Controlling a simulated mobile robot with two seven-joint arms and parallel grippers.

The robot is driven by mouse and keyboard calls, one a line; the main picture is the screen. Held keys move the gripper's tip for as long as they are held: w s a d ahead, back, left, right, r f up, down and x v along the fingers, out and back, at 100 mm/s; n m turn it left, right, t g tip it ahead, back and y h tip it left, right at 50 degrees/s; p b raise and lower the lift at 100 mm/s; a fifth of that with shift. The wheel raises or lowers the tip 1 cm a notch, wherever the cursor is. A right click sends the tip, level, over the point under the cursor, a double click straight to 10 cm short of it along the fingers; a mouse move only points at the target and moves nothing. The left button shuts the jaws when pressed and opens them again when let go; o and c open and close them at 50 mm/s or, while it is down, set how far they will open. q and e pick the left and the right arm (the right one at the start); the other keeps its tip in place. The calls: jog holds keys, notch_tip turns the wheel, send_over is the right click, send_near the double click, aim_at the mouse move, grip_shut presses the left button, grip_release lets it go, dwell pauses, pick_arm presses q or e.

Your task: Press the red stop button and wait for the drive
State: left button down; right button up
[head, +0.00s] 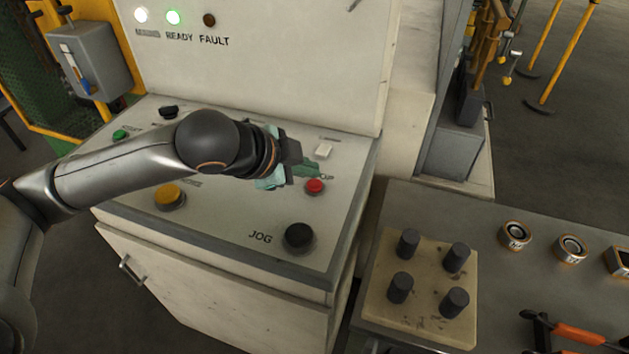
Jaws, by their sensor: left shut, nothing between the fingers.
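The red stop button (315,186) sits on the sloped top of the white control console (225,225), toward its right side. My left gripper (312,171) reaches across the console from the left. It is shut and empty, with its tips just above and behind the red button in the picture. I cannot tell whether the tips touch it. The arm and gripper hide part of the panel and its labels. The FAULT lamp (209,20) is dark. My right gripper is not in view.
A black JOG knob (299,237), a yellow button (169,196), a green button (121,135) and a white switch (323,150) are also on the console. At right, a bench holds a block with black pegs (420,320), gauges (515,235) and an orange-handled tool (580,333).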

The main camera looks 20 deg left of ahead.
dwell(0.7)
pick_arm(q)
jog(key=shift+f, duration=0.45)
jog(key=shift+f, duration=0.1)
jog(key=shift+f, duration=0.35)
dwell(0.4)
jog(key=shift+r, duration=0.1)
jog(key=shift+r+p, duration=0.3)
jog(key=shift+p, duration=0.25)
jog(key=shift+r+p, duration=0.4)
jog(key=shift+p, duration=0.1)
jog(key=shift+r, duration=0.1)
